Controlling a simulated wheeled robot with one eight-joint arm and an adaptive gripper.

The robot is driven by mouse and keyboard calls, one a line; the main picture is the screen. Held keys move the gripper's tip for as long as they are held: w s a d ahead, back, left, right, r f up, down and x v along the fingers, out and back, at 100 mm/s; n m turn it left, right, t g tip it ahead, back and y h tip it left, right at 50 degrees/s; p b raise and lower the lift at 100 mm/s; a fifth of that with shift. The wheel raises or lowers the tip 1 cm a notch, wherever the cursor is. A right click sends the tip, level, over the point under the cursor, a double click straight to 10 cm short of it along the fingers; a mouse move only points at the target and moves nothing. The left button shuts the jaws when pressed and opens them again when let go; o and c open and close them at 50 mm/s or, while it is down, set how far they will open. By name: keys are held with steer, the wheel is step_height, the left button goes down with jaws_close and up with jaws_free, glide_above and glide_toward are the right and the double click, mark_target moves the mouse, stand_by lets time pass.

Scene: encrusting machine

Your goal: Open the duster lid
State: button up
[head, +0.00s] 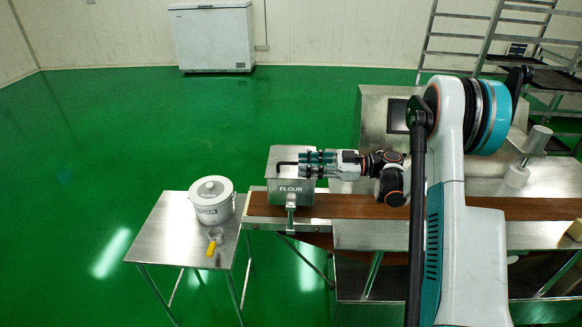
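The duster (290,192) is a steel box marked FLOUR, mounted over the brown conveyor belt in the head view. A black handle (284,163) sticks out to the left at its top; the lid looks down on the box, though its right part is hidden by my gripper. My gripper (304,163) comes in level from the right, with its fingers over the duster's top at the handle's right end. I cannot tell whether the fingers touch or hold the handle, or how far they are apart.
A white lidded flour bucket (212,207) and a yellow-handled scoop (212,243) are on the steel side table (165,235) at left. The belt (360,206) runs right from under the duster. A steel machine with a dark screen (398,115) stands behind my arm.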

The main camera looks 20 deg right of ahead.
mark_target(280, 163)
steer(key=shift+b+x, duration=0.45)
steer(key=shift+x, duration=2.1)
jaws_close()
